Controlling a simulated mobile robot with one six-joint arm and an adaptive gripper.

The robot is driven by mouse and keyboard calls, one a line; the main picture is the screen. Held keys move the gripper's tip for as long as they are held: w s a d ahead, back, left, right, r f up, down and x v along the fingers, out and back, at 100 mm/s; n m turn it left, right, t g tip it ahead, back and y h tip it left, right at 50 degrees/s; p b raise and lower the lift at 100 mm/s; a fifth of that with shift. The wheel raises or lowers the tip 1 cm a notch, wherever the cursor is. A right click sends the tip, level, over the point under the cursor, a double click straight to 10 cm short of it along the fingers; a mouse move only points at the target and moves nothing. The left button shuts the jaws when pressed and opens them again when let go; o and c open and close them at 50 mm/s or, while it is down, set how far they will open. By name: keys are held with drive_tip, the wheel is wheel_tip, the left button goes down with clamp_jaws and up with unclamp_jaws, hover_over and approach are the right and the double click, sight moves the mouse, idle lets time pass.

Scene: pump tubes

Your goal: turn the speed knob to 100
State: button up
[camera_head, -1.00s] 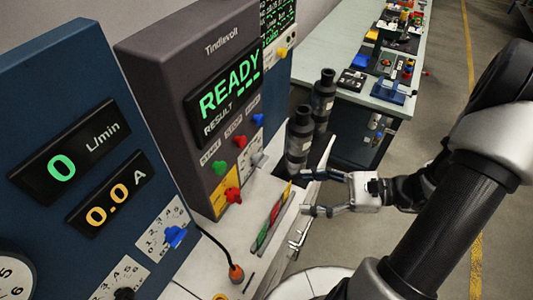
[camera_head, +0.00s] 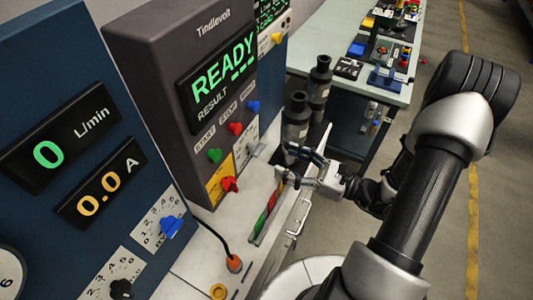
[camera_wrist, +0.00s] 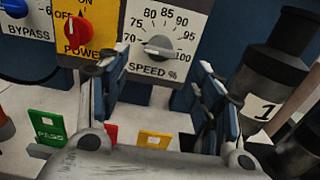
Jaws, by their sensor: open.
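The grey speed knob (camera_wrist: 158,47) sits on a white "SPEED %" dial (camera_wrist: 143,68) in the wrist view, marked 70 to 100. It also shows small on the dark cabinet in the head view (camera_head: 254,146). Which mark its pointer meets is hard to tell. My gripper (camera_wrist: 160,88) is open and empty, with its blue-padded fingers spread below and either side of the dial. In the head view my gripper (camera_head: 286,164) is a little right of the dial, apart from the knob. The cabinet display (camera_head: 222,85) reads READY.
A red power knob (camera_wrist: 77,32) on a yellow plate is close left of the left finger. A black cylinder marked 1 (camera_wrist: 268,80) stands close right of the right finger. Green, red and yellow cards (camera_wrist: 50,127) lie below.

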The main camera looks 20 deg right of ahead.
sight(255, 148)
drive_tip(key=x, duration=0.7)
drive_tip(key=shift+b, duration=0.45)
drive_tip(key=shift+w+a, duration=0.1)
drive_tip(key=shift+a, duration=0.05)
drive_tip(key=shift+c, duration=0.4)
drive_tip(key=c, duration=1)
